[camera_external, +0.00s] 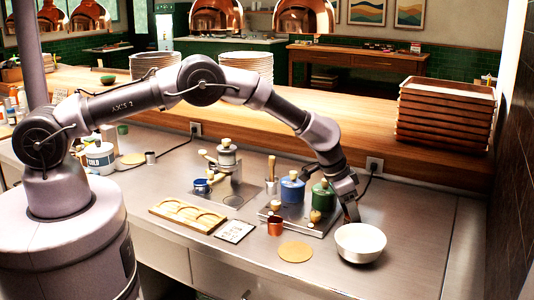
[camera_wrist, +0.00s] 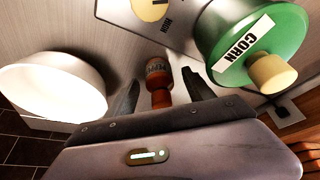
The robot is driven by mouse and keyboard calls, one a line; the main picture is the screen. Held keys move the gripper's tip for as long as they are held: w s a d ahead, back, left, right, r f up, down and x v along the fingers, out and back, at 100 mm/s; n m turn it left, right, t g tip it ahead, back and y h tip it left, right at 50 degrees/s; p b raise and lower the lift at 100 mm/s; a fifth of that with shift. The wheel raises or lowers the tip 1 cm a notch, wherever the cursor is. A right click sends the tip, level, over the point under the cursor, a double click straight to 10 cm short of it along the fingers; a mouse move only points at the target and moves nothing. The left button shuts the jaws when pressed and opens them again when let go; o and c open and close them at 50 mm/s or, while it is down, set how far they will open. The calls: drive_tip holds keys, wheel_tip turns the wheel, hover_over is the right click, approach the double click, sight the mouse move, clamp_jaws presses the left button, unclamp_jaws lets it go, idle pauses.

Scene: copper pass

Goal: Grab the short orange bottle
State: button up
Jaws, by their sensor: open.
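A short orange-brown bottle (camera_wrist: 158,72) with a dark label band shows in the wrist view, its orange end toward me. It lies in line with the gap between the two dark fingers of my gripper (camera_wrist: 160,92). The fingers are spread, one on each side of its near end; I cannot tell whether either touches it. In the external view my gripper (camera_external: 350,208) points down just behind the white bowl and right of the green bottle. The orange bottle is not clearly visible there, hidden around the gripper and bowl.
The white bowl (camera_external: 360,243) is close in front; it also shows in the wrist view (camera_wrist: 50,85). The green CORN bottle (camera_wrist: 240,35) is close on the other side. A blue bottle (camera_external: 292,190), copper cup (camera_external: 275,227) and cork disc (camera_external: 295,252) stand left. The counter's right is clear.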

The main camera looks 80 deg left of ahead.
drive_tip(key=shift+w+f, duration=0.15)
drive_tip(key=shift+f, duration=0.35)
drive_tip(key=shift+r, duration=0.1)
clamp_jaws()
drive_tip(key=shift+r, duration=0.1)
